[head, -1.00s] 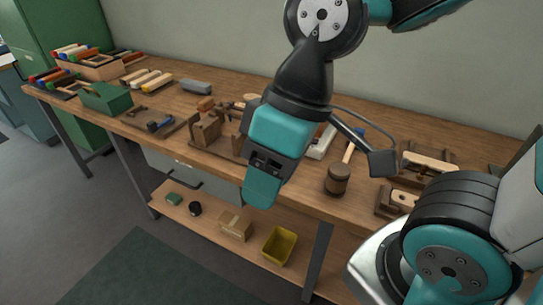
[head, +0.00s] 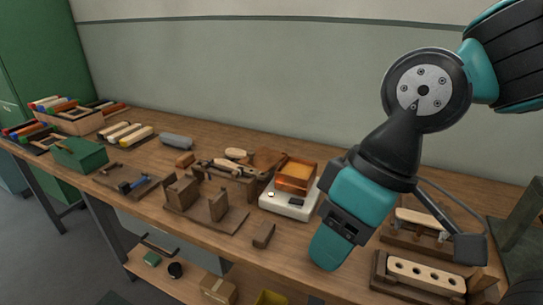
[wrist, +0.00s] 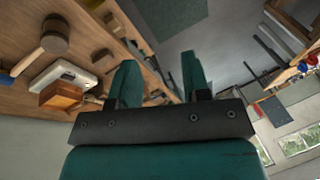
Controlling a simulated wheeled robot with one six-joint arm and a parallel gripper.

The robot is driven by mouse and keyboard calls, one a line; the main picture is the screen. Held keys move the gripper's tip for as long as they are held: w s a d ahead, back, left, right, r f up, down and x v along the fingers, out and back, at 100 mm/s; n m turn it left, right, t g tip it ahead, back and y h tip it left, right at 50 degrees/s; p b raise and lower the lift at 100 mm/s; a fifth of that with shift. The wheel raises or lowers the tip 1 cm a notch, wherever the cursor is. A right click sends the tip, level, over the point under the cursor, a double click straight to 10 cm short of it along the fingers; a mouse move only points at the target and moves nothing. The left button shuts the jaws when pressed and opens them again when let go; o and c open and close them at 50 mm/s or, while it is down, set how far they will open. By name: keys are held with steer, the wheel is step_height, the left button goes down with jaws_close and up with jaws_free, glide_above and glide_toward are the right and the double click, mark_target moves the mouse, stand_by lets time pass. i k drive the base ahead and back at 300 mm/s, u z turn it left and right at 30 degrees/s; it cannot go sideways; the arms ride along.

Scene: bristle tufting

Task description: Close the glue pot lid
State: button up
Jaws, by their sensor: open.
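The glue pot (head: 295,177) is a square copper-brown pot with an amber top surface showing, on a white base unit (head: 287,206) on the bench. A brown flat piece (head: 268,159) at its back left looks like its lid, swung open; I cannot be sure. In the wrist view a brown box-like shape (wrist: 62,95) sits at the white unit (wrist: 62,75), at the left. My gripper (head: 325,258) points down in front and right of the pot, apart from it. In the wrist view my gripper (wrist: 160,78) has its two fingers spread with nothing between them.
A wooden mallet (wrist: 55,36) lies on the bench near the white unit. A wooden fixture (head: 207,204) and a small block (head: 263,235) stand left of my gripper. A block with several holes (head: 425,272) stands at the right. A green box (head: 80,154) is far left.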

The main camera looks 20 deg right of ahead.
mark_target(263, 158)
steer(key=z, duration=0.15)
steer(key=k, duration=0.45)
steer(key=u, duration=1.4)
steer(key=i, duration=1.2)
steer(key=z, duration=0.6)
steer(key=i, duration=0.35)
steer(key=z, duration=0.4)
